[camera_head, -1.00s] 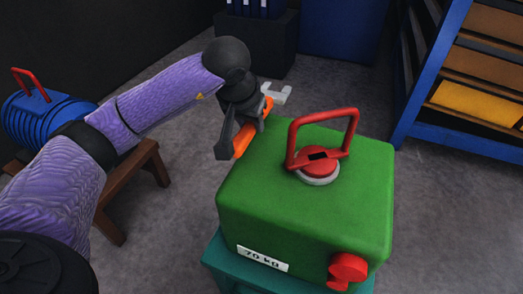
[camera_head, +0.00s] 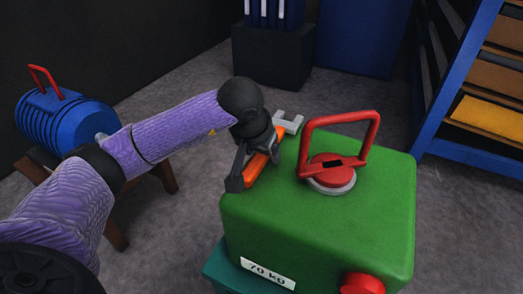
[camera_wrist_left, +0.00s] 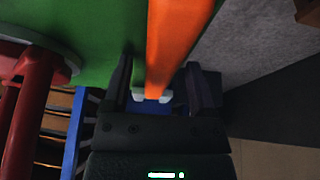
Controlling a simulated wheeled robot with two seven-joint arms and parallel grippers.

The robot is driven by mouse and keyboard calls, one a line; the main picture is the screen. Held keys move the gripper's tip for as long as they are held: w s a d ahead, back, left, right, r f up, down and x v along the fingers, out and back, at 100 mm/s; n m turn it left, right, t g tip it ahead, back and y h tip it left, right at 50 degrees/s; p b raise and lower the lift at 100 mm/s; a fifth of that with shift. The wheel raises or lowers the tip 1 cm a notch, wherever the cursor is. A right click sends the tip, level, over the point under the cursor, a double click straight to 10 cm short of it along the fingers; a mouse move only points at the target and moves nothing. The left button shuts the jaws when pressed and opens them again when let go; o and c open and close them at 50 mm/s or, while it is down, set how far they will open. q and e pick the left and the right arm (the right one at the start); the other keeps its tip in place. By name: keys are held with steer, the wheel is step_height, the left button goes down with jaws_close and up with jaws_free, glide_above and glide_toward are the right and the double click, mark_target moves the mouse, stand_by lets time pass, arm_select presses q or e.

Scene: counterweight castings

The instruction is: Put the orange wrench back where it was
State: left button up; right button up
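The orange wrench (camera_head: 264,165) has an orange handle and a light grey open jaw (camera_head: 287,122) pointing away from me. It lies along the left edge of the green 70 kg casting's (camera_head: 320,225) top; I cannot tell whether it touches the casting. My left gripper (camera_head: 245,172) is shut on the handle. The left wrist view shows the handle (camera_wrist_left: 170,40) between the two fingers (camera_wrist_left: 160,88), with green on its left and grey floor on its right. My right gripper is not in view.
The casting has a red lifting handle (camera_head: 340,117) and a red knob (camera_head: 362,284), and stands on a teal support (camera_head: 217,265). A blue ribbed casting (camera_head: 65,120) rests on a brown wooden stand (camera_head: 117,236) at left. A blue shelf rack (camera_head: 455,85) is at right, a dark bin (camera_head: 272,58) behind.

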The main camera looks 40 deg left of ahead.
arm_select(q)
steer(key=p+v, duration=0.7)
steer(key=v, duration=0.5)
steer(key=shift+r, duration=0.15)
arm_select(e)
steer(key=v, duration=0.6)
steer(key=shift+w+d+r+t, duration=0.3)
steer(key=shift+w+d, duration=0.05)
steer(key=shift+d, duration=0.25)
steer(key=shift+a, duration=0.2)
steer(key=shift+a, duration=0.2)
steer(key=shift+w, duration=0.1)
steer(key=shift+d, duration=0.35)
